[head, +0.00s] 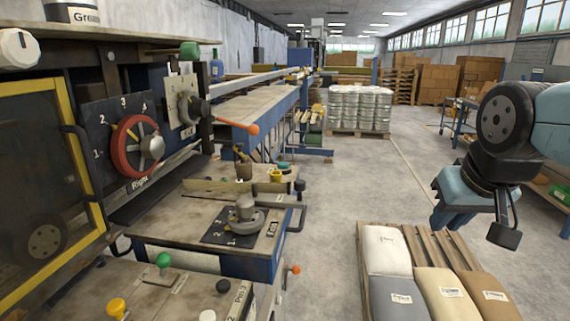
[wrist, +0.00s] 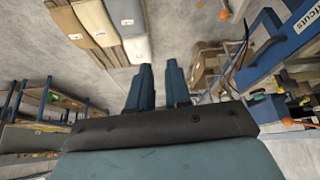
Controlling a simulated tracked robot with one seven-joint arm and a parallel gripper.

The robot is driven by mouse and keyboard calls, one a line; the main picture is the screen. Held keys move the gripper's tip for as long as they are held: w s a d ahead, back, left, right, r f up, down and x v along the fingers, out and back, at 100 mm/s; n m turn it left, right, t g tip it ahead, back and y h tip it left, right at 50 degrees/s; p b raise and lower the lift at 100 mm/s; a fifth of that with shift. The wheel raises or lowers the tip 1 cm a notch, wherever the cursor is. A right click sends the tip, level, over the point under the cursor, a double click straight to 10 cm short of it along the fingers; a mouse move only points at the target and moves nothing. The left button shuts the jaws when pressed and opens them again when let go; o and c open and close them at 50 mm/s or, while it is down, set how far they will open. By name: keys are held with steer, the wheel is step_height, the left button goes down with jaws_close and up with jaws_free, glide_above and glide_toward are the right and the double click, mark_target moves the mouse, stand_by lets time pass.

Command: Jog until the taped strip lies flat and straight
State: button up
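I cannot make out a taped strip in either view. In the head view a red handwheel (head: 134,146) sits on a dark numbered dial plate at the left. A grey knob (head: 190,108) is on a pale plate right of it. A grey rotary handle (head: 245,213) lies on a dark plate on the bench top. Which control jogs, I cannot tell. My gripper (head: 455,208) hangs at the right, well away from the controls, over the floor near the pallet. In the wrist view my gripper (wrist: 160,70) has its two blue fingers apart, with nothing between them.
A pallet (head: 440,245) with several sacks stands on the floor below my gripper. A long conveyor-like bench (head: 255,112) runs back from the machine. An orange-tipped lever (head: 252,129) sticks out there. Wrapped cans (head: 358,108) stand farther back. The aisle floor between is clear.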

jaws_close()
stand_by(1.1)
